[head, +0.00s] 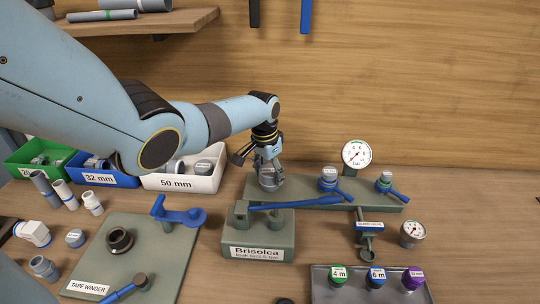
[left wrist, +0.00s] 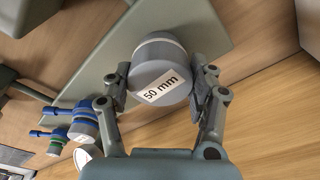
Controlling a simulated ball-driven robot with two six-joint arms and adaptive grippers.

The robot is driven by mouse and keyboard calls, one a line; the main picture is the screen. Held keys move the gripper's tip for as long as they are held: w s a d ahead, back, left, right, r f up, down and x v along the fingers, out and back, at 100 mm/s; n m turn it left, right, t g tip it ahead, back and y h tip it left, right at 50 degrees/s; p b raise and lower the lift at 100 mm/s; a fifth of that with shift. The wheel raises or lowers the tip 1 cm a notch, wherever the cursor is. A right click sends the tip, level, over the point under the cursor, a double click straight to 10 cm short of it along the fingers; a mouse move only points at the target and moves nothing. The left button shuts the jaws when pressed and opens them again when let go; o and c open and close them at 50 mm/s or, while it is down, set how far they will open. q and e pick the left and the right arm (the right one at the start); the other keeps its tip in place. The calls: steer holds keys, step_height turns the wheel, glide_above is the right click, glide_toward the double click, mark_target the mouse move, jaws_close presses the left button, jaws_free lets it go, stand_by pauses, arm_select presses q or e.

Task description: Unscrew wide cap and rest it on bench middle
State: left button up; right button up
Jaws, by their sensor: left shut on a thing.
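The wide cap (left wrist: 160,72) is a grey cap with a white "50 mm" label, in the middle of the left wrist view. My left gripper (left wrist: 162,92) is shut on it, with a finger on each side. In the head view my left gripper (head: 268,165) points down over the left end of the green manifold board (head: 300,198), and the cap (head: 270,182) shows between and below its fingers. Whether the cap sits on its threads or is lifted cannot be told. The bench (head: 205,262) has bare wood around the fixtures. My right gripper is not in view.
Two smaller capped valves with blue handles (head: 329,180) stand right of the cap. The Brisolca block (head: 262,236) with a blue-handled tool is in front. A gauge (head: 356,154) stands behind, and a tray (head: 322,290) of coloured caps lies front right. Bins line the left.

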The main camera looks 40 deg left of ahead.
arm_select(q)
steer(key=shift+s+r+n+p, duration=0.1)
steer(key=shift+n+p, duration=0.45)
steer(key=shift+n, duration=1.55)
steer(key=n+y, duration=0.1)
steer(key=n, duration=0.3)
steer(key=shift+n, duration=0.3)
steer(key=shift+f, duration=0.2)
steer(key=n, duration=0.5)
steer(key=shift+d+g, duration=0.1)
steer(key=shift+g, duration=0.3)
